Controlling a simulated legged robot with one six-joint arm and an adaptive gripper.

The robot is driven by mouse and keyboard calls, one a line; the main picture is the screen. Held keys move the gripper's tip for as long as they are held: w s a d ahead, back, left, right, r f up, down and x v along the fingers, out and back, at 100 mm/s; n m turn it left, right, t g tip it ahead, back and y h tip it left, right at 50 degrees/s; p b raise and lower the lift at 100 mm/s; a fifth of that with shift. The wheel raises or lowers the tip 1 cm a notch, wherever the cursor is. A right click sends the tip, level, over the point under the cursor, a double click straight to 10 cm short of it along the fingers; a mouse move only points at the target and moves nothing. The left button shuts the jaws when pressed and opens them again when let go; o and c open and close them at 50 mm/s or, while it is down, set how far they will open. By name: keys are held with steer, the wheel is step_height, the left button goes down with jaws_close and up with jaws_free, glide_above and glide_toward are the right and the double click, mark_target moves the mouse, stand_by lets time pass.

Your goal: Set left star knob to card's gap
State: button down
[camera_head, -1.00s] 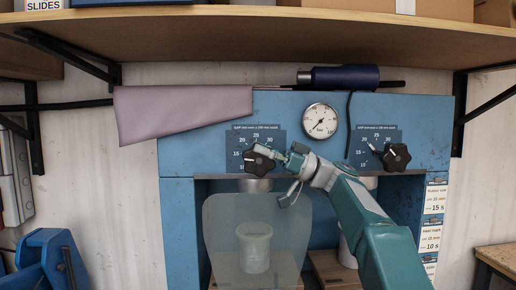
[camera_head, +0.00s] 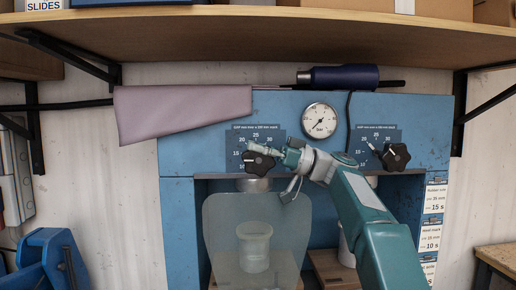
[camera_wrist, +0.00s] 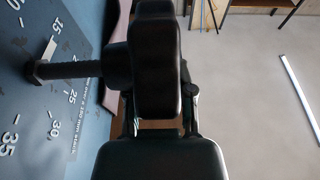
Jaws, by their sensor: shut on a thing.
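The printed cards (camera_head: 436,198) hang on the right post; the upper shows 35 mm and 15 s, and the one below appears to show 15 mm and 10 s.
A round gauge (camera_head: 320,120) is between the plates. A translucent shield (camera_head: 222,235) hangs below the left knob. A wooden shelf (camera_head: 230,40) spans above, with a mauve sheet (camera_head: 180,115) below it.

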stand_by(0.3)
steer(key=shift+c, duration=2.4)
jaws_free()
steer(key=shift+w, duration=0.1)
steer(key=v, duration=0.7)
steer(key=shift+d, duration=0.25)
steer(key=shift+a+f, duration=0.1)
